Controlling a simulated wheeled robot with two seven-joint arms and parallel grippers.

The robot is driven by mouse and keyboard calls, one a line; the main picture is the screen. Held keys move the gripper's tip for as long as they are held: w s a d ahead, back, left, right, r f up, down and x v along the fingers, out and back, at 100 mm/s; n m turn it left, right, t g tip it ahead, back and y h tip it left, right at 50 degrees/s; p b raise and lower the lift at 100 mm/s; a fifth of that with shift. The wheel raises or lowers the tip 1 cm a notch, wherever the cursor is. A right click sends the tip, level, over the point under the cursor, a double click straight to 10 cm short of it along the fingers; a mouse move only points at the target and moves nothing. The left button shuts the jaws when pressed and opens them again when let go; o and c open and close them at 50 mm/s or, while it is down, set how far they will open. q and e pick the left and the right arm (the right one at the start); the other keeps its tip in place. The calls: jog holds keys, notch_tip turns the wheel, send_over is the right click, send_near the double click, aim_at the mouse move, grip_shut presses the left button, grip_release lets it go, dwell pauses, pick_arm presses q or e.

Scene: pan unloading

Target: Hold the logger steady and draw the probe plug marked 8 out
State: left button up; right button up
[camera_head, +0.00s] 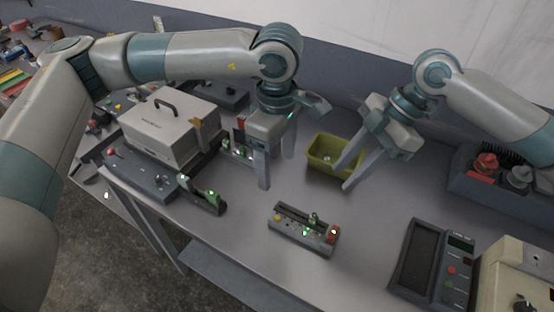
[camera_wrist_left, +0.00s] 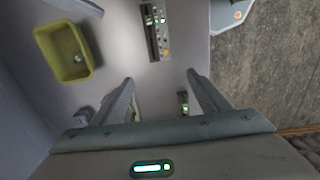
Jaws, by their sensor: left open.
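A small grey device with a dark slotted top (camera_head: 290,222), which looks like the logger, lies on the table in front of my grippers. Small plugs or knobs and a red part sit at its right end; no number 8 is readable. It also shows in the left wrist view (camera_wrist_left: 152,38), beyond the fingertips. My left gripper (camera_head: 277,171) is open and empty, behind and left of the device; its fingers also show in the left wrist view (camera_wrist_left: 160,78). My right gripper (camera_head: 341,180) appears open with nothing between its fingers, behind and right of the device.
An olive-green bin (camera_head: 318,145) stands behind, near my right gripper. A grey case with a handle (camera_head: 168,122) and a dark unit with green lights (camera_head: 205,203) are at left. A dark panel device (camera_head: 420,262) is at right front. The table around the small device is clear.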

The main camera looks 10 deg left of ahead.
aim_at(277, 211)
pick_arm(q)
jog(key=shift+f, duration=0.2)
notch_tip(277, 211, down, 17)
jog(key=shift+f, duration=0.1)
dwell(0.7)
jog(key=c, duration=1.4)
pick_arm(e)
jog(key=shift+o, duration=0.7)
jog(key=shift+s+a+f+m+t+h, duration=0.15)
jog(key=shift+s+f+m+t, duration=0.65)
jog(key=shift+s+m, duration=0.2)
jog(key=shift+s+a+f+m+t+h, duration=0.15)
jog(key=shift+s+f+m+t, duration=0.7)
jog(key=shift+m, duration=0.25)
